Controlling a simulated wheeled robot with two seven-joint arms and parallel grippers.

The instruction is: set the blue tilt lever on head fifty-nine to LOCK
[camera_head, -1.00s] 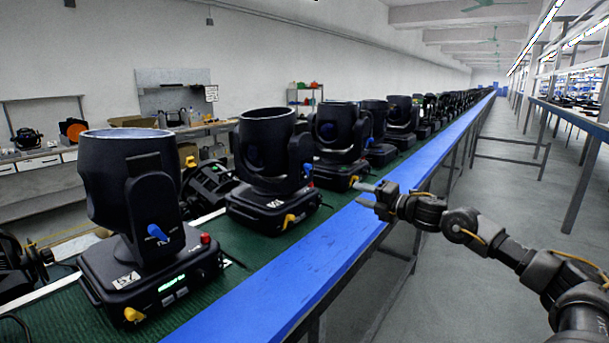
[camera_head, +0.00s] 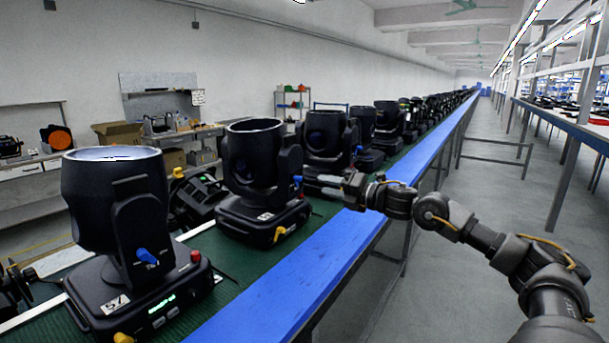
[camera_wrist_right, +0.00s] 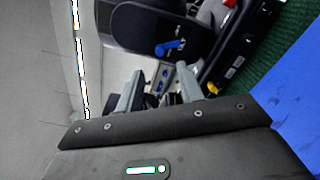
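The nearest moving head (camera_head: 115,200) carries a number that looks like 57, with a blue lever (camera_head: 147,256). The second head (camera_head: 252,155) has a blue lever (camera_head: 298,180). The third head (camera_head: 325,135), two along from the nearest, would be fifty-nine by order; its number is unreadable. My right gripper (camera_head: 329,186) is open and empty in front of its base. The right wrist view shows a dark head (camera_wrist_right: 150,25) with a blue lever (camera_wrist_right: 168,47) beyond my spread fingers, apart from them. LOCK markings are unreadable. My left gripper is out of view.
The heads stand on a green belt (camera_head: 235,260) with a blue rail (camera_head: 285,295) along its front. Yellow levers (camera_head: 279,233) jut from the bases. A red button (camera_head: 195,256) sits on the nearest base. The grey aisle (camera_head: 480,215) to the right is open.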

